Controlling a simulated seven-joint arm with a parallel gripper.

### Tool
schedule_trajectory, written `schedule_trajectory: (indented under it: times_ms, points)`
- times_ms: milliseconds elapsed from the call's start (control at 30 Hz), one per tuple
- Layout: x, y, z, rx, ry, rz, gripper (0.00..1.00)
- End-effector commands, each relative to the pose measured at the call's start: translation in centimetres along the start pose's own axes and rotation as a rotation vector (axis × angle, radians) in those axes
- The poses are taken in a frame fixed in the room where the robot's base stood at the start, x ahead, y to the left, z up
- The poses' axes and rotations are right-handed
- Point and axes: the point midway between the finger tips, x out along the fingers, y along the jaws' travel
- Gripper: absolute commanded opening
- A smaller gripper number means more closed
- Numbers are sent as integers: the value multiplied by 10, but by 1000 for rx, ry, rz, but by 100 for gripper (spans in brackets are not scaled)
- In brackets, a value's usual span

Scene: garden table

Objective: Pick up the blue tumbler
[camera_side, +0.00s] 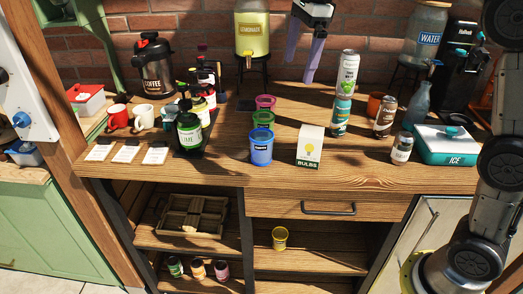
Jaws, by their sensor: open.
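The blue tumbler (261,149) stands upright on the wooden counter, left of centre, near the front edge. A green tumbler (263,120) and a pink tumbler (265,102) stand in a row behind it. My gripper (304,55) is at the top of the picture, above the back of the counter, with its purple fingers pointing down. It is open, and I see nothing between the fingers. It is apart from the blue tumbler, up and to the right of it in the picture.
A white bulbs box (310,147) stands just right of the blue tumbler. Dark bottles (189,130) stand to its left, and a stack of tall cans (344,92) is behind right. A lemonade dispenser (251,30) is at the back. Bare counter (350,160) lies right of the box.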

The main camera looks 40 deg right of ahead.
Motion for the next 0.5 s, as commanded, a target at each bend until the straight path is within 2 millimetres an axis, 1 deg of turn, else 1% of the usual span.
schedule_trajectory:
  times_ms: [33, 100, 200, 333, 400, 500]
  points:
    - [16, -15, 10, 26, 11, 26, 100]
    - [36, -32, 21, 47, 23, 51, 100]
    - [66, -48, 34, 39, 39, 84, 100]
    - [100, -58, 42, 30, 59, 126, 100]
    - [114, -57, 44, 27, 70, 149, 100]
    - [126, -56, 44, 24, 77, 162, 100]
